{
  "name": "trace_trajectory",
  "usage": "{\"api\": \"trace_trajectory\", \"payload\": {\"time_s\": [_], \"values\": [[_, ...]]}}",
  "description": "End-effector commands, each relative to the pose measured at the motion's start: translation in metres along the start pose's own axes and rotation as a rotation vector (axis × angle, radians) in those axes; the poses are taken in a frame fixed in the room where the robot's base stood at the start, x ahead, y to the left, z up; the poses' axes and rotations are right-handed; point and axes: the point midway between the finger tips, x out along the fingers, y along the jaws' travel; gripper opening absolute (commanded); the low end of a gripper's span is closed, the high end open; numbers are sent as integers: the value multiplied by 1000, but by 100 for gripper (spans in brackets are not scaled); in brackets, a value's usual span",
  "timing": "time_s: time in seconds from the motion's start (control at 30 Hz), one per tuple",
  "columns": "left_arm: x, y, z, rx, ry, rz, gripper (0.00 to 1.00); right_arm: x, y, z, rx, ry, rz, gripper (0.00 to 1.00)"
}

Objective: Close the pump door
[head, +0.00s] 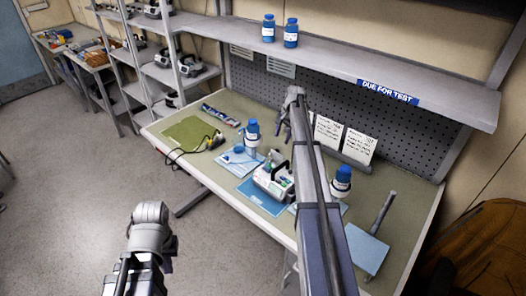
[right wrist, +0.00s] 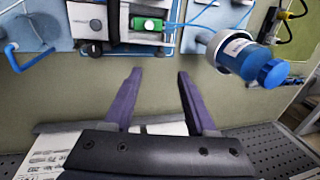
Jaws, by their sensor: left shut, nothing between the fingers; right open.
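The pump (head: 272,183), a pale box with a dark handle and a green part, stands on a blue mat (head: 258,197) on the bench. Part of it shows at the top of the right wrist view (right wrist: 118,22), with a green piece (right wrist: 147,24) on it. I cannot tell how far its door is open. My right gripper (head: 284,128) is open and empty behind the pump, toward the pegboard; its spread fingers also show in the right wrist view (right wrist: 158,74), apart from the pump. My left gripper (head: 170,248) is shut and empty, off the bench's front edge.
A blue-capped bottle (head: 252,133) stands behind the pump and another (head: 342,178) to its right; one shows in the right wrist view (right wrist: 245,55). A green mat (head: 190,132) and a yellow device (head: 214,141) lie left. A shelf (head: 350,62) overhangs the bench's back.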

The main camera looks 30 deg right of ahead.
Motion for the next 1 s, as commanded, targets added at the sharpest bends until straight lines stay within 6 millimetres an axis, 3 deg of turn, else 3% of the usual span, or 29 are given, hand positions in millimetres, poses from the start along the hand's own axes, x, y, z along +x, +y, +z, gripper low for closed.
{"api": "trace_trajectory", "payload": {"time_s": [0.27,0.8,1.0], "values": [[7,1,0,1,0,0,0,7,0,1,-1,0,0,57],[67,6,-4,13,0,-2,0,69,0,1,-2,0,1,57],[77,7,-4,14,0,-3,0,79,0,1,-2,1,1,57]]}}
